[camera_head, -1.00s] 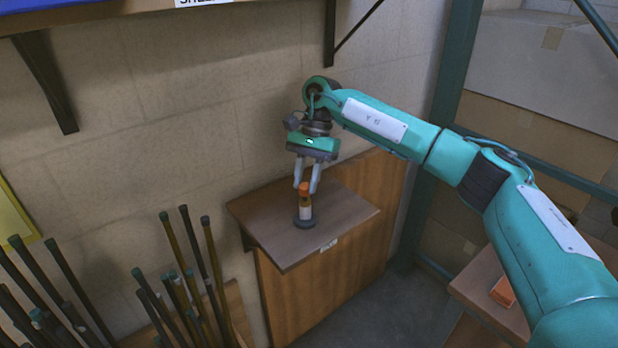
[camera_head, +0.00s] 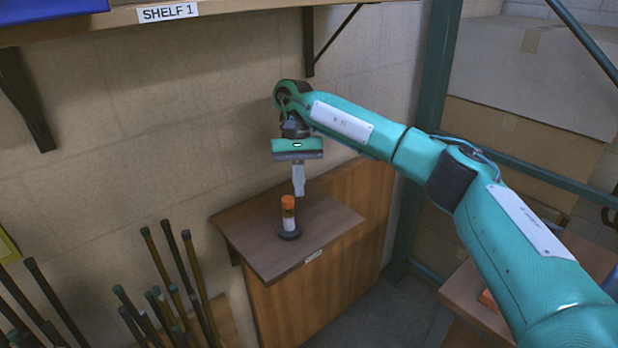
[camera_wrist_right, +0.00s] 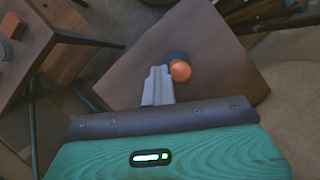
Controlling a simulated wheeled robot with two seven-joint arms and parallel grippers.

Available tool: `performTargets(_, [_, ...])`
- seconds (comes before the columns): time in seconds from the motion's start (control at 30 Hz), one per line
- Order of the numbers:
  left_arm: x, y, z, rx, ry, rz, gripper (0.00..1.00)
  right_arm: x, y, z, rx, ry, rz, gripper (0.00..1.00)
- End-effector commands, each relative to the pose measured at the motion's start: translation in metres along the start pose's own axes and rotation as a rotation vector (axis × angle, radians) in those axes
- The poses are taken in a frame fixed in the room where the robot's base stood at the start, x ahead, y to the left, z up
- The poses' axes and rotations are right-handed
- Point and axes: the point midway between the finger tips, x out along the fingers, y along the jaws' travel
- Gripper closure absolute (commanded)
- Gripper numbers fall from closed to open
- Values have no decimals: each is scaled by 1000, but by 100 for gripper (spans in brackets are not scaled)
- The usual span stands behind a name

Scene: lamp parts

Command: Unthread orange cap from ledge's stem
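The orange cap (camera_head: 288,202) sits on top of the upright stem (camera_head: 289,222), which has a pale band and a dark round base on the brown ledge (camera_head: 325,222). My right gripper (camera_head: 299,192) is above and slightly to the right of the cap, pointing down. Its fingers are together with nothing between them. In the right wrist view the fingertips (camera_wrist_right: 158,70) lie just left of the orange cap (camera_wrist_right: 180,70), apparently clear of it. The cap hides most of the stem there. My left gripper is not in view.
Several dark poles (camera_head: 175,280) stand left of the ledge. A shelf labelled SHELF 1 (camera_head: 168,13) overhangs the wall. A green metal upright (camera_head: 425,120) stands at right, with large boxes (camera_head: 545,65) behind. An orange object (camera_head: 488,299) lies on a table at lower right.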

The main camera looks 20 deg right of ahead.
Motion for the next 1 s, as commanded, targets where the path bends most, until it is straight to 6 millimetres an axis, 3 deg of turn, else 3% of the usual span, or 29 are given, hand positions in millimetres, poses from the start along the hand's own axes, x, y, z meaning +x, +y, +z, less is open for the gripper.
performTargets(0.03, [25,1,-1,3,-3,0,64,21,-1,-8,-2,0,0,100])
performTargets(0.63, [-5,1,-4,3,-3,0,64,18,-9,-16,-334,-3,137,100])
performTargets(1.0, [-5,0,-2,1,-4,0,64,20,-11,-15,-328,-5,132,100])
